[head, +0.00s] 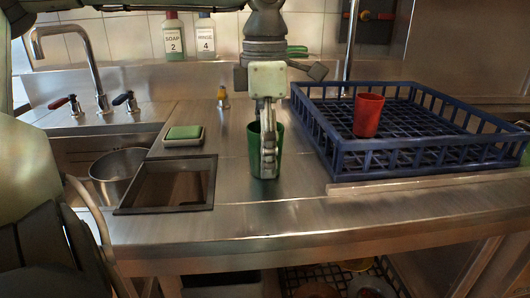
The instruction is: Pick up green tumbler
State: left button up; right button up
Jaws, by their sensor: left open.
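The green tumbler (277,163) stands upright on the steel counter, left of the blue rack. My left gripper (268,165) is open at the tumbler, its fingers pointing down. One finger shows in front of the tumbler's near side and hides part of it. The other finger is hidden, so I cannot tell whether it is inside or behind the tumbler. My right gripper does not show.
A blue dish rack (340,160) holds a red tumbler (368,115). A green sponge (184,132) in a dish lies left, behind a square counter opening (208,205). A sink with a metal pot (118,170) is far left.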

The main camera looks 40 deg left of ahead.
pick_arm(q)
jog(key=c, duration=1.3)
jog(key=shift+r, duration=0.1)
